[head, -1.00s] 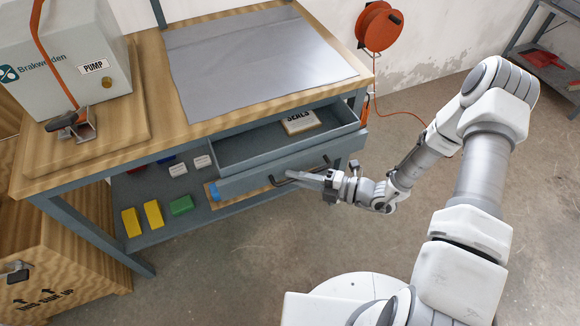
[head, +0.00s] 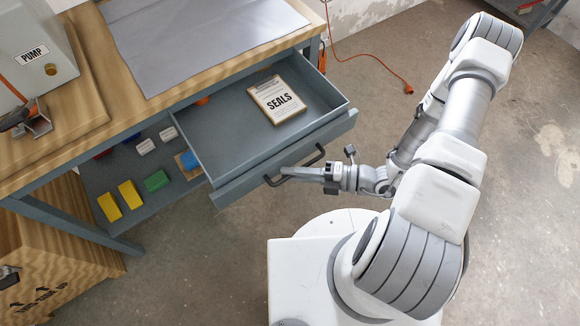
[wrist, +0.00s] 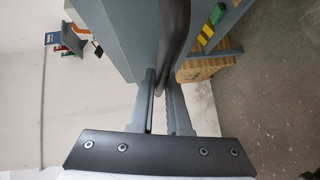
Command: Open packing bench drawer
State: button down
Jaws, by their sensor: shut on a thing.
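The packing bench drawer (head: 228,147) is pulled well out from under the bench top, and its inside shows. Its front carries a dark bar handle (head: 312,160). My gripper (head: 290,171) is at the left part of this handle, shut on it. In the wrist view, my gripper's two fingers (wrist: 163,97) close around the dark handle bar (wrist: 175,35) beside the grey drawer front (wrist: 118,35). The exact contact at the fingertips is partly hidden. A packet labelled SEALS (head: 276,99) lies inside the drawer.
The bench top (head: 75,125) bears a grey mat (head: 190,40) and a pump box (head: 30,45). The lower shelf (head: 128,185) holds yellow blocks (head: 120,200) and a green block (head: 157,181). A wooden crate (head: 60,255) stands at left. An orange cable (head: 370,58) lies on the floor.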

jog(key=c, duration=0.9)
grip_release()
jog(key=shift+d, duration=0.1)
jog(key=p+v, duration=0.1)
jog(key=v, duration=1.6)
jog(key=shift+d, duration=0.15)
jog(key=shift+r, duration=0.1)
